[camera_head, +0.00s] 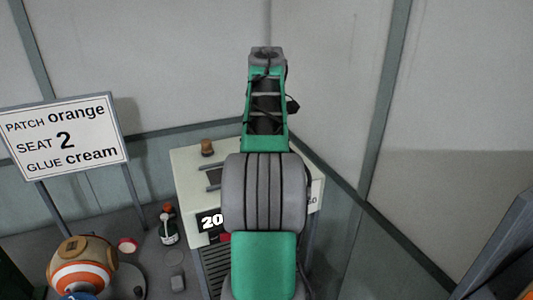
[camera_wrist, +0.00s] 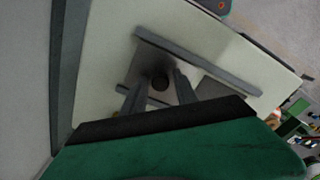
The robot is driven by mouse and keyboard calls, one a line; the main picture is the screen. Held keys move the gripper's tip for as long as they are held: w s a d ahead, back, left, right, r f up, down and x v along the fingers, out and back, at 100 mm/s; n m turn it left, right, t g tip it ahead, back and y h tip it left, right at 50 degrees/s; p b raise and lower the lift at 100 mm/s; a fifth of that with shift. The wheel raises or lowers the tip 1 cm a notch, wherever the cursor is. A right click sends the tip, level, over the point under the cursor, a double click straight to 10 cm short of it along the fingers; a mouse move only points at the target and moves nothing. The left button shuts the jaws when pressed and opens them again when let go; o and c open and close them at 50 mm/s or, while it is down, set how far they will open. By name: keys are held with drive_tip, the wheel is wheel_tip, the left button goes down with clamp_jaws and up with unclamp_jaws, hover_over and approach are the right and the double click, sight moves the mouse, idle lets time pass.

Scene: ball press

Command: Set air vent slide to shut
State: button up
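The air vent slide is a grey plate (camera_wrist: 152,62) with a dark round knob (camera_wrist: 160,84), between two grey rails (camera_wrist: 195,62) on the cream machine top. A darker grey area (camera_wrist: 222,92) shows between the rails to the right of the plate. My gripper (camera_wrist: 158,88) points down at the slide, its two fingers apart on either side of the knob. I see a gap around the knob; whether the fingers touch it I cannot tell. In the head view my arm hides the gripper and most of the slide; the left rail ends (camera_head: 213,176) show.
The cream machine (camera_head: 190,160) carries a brown knob (camera_head: 207,147) and a "20" display (camera_head: 211,220). A sign (camera_head: 65,135) stands at left. Walls close in behind and right.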

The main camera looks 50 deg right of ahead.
clamp_jaws()
idle(1.1)
